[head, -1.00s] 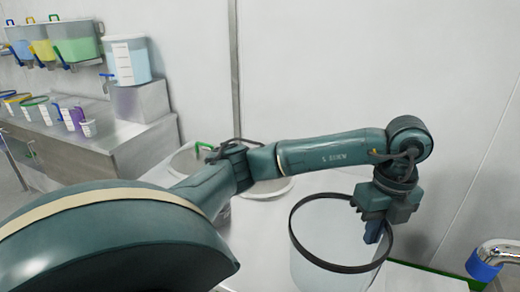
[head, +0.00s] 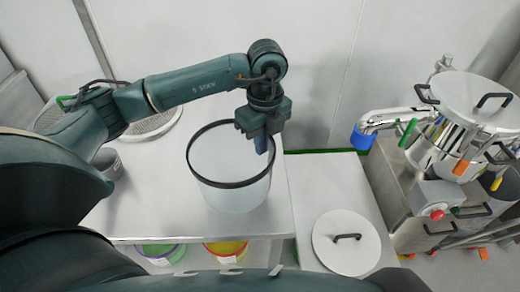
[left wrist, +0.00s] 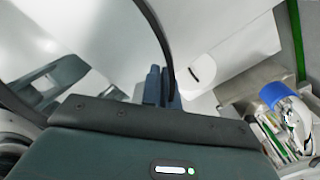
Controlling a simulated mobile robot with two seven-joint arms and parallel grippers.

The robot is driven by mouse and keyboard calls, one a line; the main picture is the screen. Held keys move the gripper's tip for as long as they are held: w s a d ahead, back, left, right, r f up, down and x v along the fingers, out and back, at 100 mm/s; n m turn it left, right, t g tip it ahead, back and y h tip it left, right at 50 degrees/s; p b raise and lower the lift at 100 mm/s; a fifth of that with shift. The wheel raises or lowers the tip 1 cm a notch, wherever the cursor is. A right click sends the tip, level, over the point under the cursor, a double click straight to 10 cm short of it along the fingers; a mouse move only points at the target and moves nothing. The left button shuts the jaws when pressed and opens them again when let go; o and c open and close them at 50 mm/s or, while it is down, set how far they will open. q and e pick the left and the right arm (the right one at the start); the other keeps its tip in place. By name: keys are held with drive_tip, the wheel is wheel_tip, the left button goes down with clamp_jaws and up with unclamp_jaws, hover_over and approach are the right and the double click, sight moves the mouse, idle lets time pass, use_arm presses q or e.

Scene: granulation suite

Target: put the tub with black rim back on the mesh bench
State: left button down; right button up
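The tub with black rim (head: 232,195) is a large translucent white tub. It is upright over the white bench (head: 140,215), near its right end; I cannot tell whether its base touches the top. My left gripper (head: 262,143) reaches down at the tub's right rear rim. In the left wrist view, its blue fingers (left wrist: 161,86) sit on either side of the black rim (left wrist: 156,30), shut on the tub's wall. Round mesh sieves, one of them (head: 155,122) behind the tub, lie on this bench, partly hidden by my arm. My right gripper is out of view.
A lower white surface with a round lid (head: 346,243) adjoins on the right. Beyond it are a steel vessel (head: 470,105) and a blue-ended pipe (head: 363,138). A grey cup (head: 107,163) stands left of the tub.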

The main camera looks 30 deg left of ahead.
use_arm(q)
wheel_tip(320, 180, down, 3)
drive_tip(key=shift+f, duration=0.45)
drive_tip(key=c, duration=1.7)
unclamp_jaws()
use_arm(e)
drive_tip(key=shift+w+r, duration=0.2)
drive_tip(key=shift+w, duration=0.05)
use_arm(q)
drive_tip(key=shift+r, duration=0.1)
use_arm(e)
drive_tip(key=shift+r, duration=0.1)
use_arm(q)
drive_tip(key=r, duration=0.8)
drive_tip(key=r+b, duration=0.1)
drive_tip(key=r, duration=0.3)
drive_tip(key=shift+w+d, duration=0.1)
drive_tip(key=shift+w, duration=0.15)
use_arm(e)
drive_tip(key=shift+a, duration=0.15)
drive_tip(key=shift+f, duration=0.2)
